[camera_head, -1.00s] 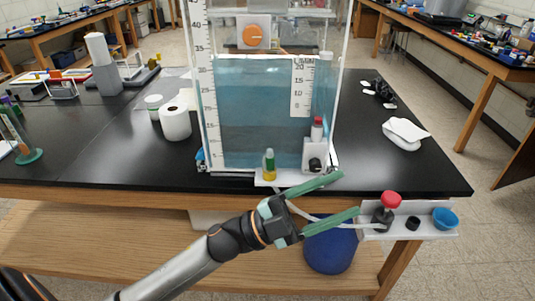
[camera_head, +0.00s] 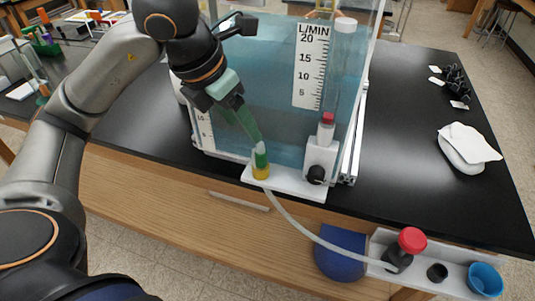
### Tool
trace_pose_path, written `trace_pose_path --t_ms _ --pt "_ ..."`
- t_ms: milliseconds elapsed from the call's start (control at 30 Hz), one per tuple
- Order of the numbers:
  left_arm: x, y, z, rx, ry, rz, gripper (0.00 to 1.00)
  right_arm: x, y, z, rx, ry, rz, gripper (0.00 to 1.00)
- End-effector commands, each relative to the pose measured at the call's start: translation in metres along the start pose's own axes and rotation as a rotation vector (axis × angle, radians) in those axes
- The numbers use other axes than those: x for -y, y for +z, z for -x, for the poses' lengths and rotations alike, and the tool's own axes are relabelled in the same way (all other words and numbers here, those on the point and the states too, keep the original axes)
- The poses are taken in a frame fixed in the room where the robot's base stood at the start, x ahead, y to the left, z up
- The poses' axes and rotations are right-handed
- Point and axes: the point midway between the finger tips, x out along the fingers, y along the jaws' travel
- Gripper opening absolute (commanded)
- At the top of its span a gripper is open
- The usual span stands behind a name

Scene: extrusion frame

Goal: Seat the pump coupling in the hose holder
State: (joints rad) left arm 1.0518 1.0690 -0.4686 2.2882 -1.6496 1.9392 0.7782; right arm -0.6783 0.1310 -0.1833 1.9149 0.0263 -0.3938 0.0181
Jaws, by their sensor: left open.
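A small yellow and green fitting (camera_head: 261,168), seemingly the pump coupling, stands upright at the front of a white ledge (camera_head: 298,182) on the tank. A pale hose (camera_head: 300,227) runs from below it to a dark red-capped fitting (camera_head: 398,256) on a white shelf (camera_head: 455,278). I cannot tell which part is the hose holder. My left gripper (camera_head: 256,138) reaches down from the upper left, its green fingers open. The fingertips are at the top of the yellow and green fitting; I cannot tell whether they touch. My right gripper is not in view.
The clear tank (camera_head: 267,70) of blue water stands behind the fitting. A flow tube with a black knob (camera_head: 316,174) is just right of it. A blue cup (camera_head: 485,279) sits on the shelf's right end.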

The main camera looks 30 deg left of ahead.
Motion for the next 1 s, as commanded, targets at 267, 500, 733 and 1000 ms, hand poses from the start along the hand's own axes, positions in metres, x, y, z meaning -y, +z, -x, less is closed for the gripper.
trace_pose_path --t_ms 267,500,733,1000 --pt "-0.004 -0.002 -0.042 -0.005 0.014 0.006 0.68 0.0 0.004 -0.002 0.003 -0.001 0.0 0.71" --pt "-0.003 0.0 -0.07 0.0 0.012 0.004 0.68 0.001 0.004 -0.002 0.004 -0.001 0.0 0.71" --pt "-0.002 -0.003 -0.095 -0.005 0.01 0.005 0.68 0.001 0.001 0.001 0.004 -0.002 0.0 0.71" --pt "-0.003 -0.002 -0.123 -0.001 0.012 0.004 0.68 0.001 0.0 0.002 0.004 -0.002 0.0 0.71"
